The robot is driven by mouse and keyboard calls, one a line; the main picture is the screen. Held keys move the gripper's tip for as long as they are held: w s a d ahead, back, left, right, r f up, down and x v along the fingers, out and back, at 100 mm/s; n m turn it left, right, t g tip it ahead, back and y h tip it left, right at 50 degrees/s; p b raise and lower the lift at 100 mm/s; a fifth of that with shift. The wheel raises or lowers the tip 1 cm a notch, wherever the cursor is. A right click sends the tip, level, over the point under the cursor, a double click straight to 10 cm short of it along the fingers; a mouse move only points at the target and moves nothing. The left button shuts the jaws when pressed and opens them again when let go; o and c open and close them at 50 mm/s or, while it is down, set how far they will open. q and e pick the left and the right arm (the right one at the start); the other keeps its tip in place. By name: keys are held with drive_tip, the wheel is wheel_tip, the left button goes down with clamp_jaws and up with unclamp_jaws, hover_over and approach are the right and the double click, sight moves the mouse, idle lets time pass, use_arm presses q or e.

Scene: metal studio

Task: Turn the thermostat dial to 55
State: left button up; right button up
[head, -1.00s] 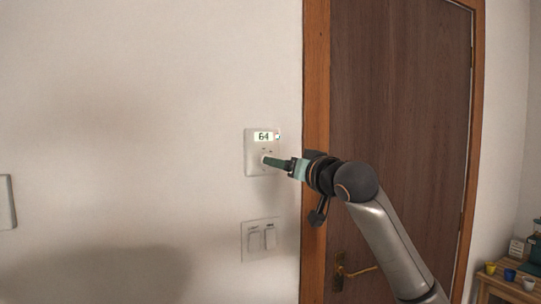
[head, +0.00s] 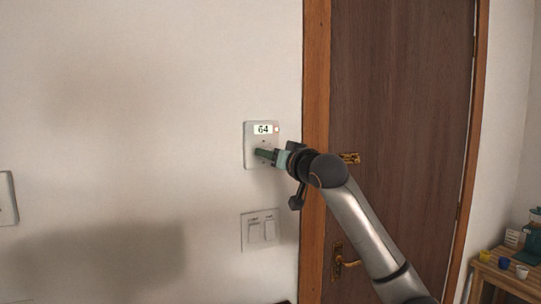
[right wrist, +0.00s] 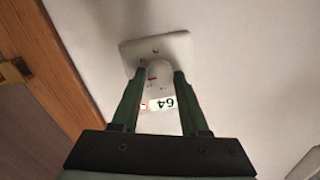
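The thermostat (head: 249,152) is a white plate on the wall left of the door frame. Its display (head: 263,129) reads 64. The plate also shows upside down in the right wrist view (right wrist: 178,48). There the pale round dial (right wrist: 159,70) sits between the two green fingers of my right gripper (right wrist: 159,76). The fingers are apart, one on each side of the dial, with what looks like a narrow gap. In the head view, my right gripper (head: 260,152) is at the dial and hides it. My left gripper is not in view.
A light switch plate (head: 247,234) is below the thermostat. A brown door (head: 400,90) with a brass handle (head: 348,263) is at the right. Another wall plate (head: 6,198) is at the far left. A wooden table (head: 500,278) with small cups stands at the far right.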

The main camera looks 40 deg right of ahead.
clamp_jaws()
drive_tip(key=shift+n, duration=0.3)
drive_tip(key=shift+a+r+n+g+h+p, duration=0.1)
drive_tip(key=shift+n+g+h+p, duration=0.25)
drive_tip(key=shift+n, duration=3.85)
drive_tip(key=shift+r+n+g+h+p, duration=0.15)
drive_tip(key=shift+n+p, duration=0.25)
drive_tip(key=shift+n, duration=3.8)
drive_tip(key=shift+f, duration=0.1)
drive_tip(key=shift+o, duration=2.3)
unclamp_jaws()
